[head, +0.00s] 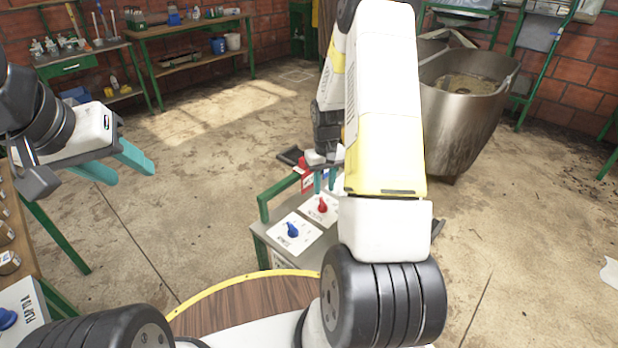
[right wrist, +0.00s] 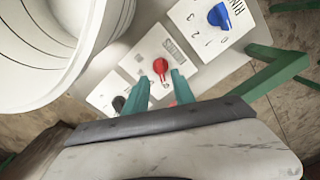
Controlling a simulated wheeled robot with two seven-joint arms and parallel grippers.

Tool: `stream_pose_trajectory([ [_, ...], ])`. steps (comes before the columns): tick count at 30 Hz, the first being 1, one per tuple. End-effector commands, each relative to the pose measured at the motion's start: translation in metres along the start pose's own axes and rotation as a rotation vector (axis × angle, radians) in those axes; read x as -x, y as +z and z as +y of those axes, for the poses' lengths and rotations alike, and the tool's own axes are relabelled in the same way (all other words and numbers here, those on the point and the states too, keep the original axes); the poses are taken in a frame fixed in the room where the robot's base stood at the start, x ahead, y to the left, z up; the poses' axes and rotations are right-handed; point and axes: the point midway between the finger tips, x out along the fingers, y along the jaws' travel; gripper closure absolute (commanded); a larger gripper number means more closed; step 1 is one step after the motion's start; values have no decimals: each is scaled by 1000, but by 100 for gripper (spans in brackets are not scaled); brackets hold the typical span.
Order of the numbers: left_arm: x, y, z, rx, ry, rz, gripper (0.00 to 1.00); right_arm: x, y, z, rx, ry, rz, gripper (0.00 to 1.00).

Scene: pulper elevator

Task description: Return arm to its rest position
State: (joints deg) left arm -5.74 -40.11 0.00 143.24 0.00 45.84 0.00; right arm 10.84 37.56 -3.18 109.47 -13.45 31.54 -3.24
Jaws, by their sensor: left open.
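My right arm reaches forward down the middle of the head view and hides part of a control panel (head: 272,240). My right gripper (right wrist: 161,76) is open, with its teal fingers apart and pointing at the panel. A red knob (right wrist: 160,64) shows between and just beyond its fingertips; I cannot tell whether they touch it. The red knob also shows in the head view (head: 322,206), near the fingers. A blue knob (head: 293,230) sits beside it on the panel. My left gripper (head: 135,170) is open and empty, over bare floor at the left.
A green rail (head: 282,190) runs along the panel's edge. A metal tank (head: 465,110) stands at the right. Green workbenches (head: 195,35) line the back wall. A bench with another blue knob (head: 6,318) is at the lower left. Floor between is clear.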

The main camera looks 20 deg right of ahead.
Motion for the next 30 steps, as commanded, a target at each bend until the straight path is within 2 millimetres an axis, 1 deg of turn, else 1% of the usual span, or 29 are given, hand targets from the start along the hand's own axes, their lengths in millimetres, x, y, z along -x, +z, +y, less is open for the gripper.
stream_pose_trajectory([
  [1, 0, 0, 0, 0, 0, 0, 55, 7, -1, 0, 0, 0, 3, 69],
  [5, 0, 0, 0, 0, 0, 0, 55, 14, 0, 0, 1, 0, 0, 69],
  [17, 0, 0, 0, 0, 0, 0, 55, 16, 0, 0, 2, 0, 0, 69],
  [20, 0, 0, 0, 0, 0, 0, 55, 21, 0, -1, 1, 0, 7, 69],
  [23, 0, 0, 0, 0, 0, 0, 55, 43, 0, -6, 0, -1, 32, 69],
  [26, 0, 0, 0, 0, 0, 0, 55, 80, 5, -16, -3, -6, 73, 69],
  [27, 0, 0, 0, 0, 0, 0, 55, 97, 9, -21, -4, -8, 94, 69],
  [29, 0, 0, 0, 0, 0, 0, 55, 123, 16, -28, -5, -13, 125, 69],
  [30, 0, 0, 0, 0, 0, 0, 55, 139, 21, -34, -6, -18, 145, 69],
])
